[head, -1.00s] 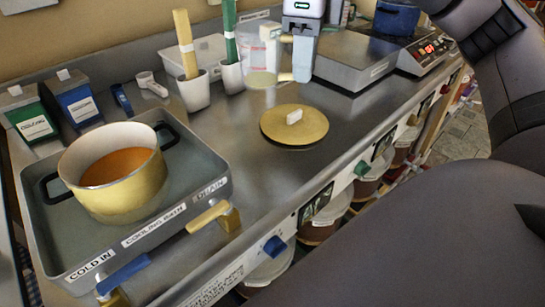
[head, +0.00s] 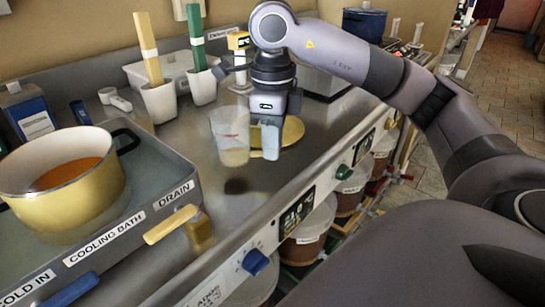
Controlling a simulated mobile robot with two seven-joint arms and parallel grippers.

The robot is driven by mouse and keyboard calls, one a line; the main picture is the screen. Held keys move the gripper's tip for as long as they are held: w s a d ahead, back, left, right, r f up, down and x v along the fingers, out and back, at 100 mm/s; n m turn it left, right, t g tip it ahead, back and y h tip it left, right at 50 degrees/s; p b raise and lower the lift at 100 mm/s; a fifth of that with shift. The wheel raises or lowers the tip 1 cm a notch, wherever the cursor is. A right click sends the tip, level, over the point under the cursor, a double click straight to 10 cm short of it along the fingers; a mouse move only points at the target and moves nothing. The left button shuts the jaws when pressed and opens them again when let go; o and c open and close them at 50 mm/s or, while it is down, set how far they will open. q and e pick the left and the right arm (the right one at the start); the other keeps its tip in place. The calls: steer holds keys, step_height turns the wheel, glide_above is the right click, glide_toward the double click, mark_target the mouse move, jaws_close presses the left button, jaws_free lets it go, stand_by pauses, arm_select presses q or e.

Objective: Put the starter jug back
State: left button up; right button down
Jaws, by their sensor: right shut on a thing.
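The starter jug (head: 231,132) is a clear plastic jug with red marks and a little pale liquid in its bottom. It is upright, in the middle of the head view. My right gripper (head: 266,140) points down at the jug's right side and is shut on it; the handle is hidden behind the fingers. The jug appears held above the steel counter (head: 200,150), with a dark shadow below it. My left gripper is out of view.
A gold lid (head: 292,131) lies behind my right gripper. A gold pot (head: 65,205) stands in the cooling bath (head: 165,170) at left. White holders (head: 159,102) with paddles stand at the back. A blue knob (head: 255,262) is on the counter's front.

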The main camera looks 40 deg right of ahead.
steer(key=shift+f, duration=1.45)
steer(key=shift+f, duration=0.15)
steer(key=c, duration=1.1)
jaws_free()
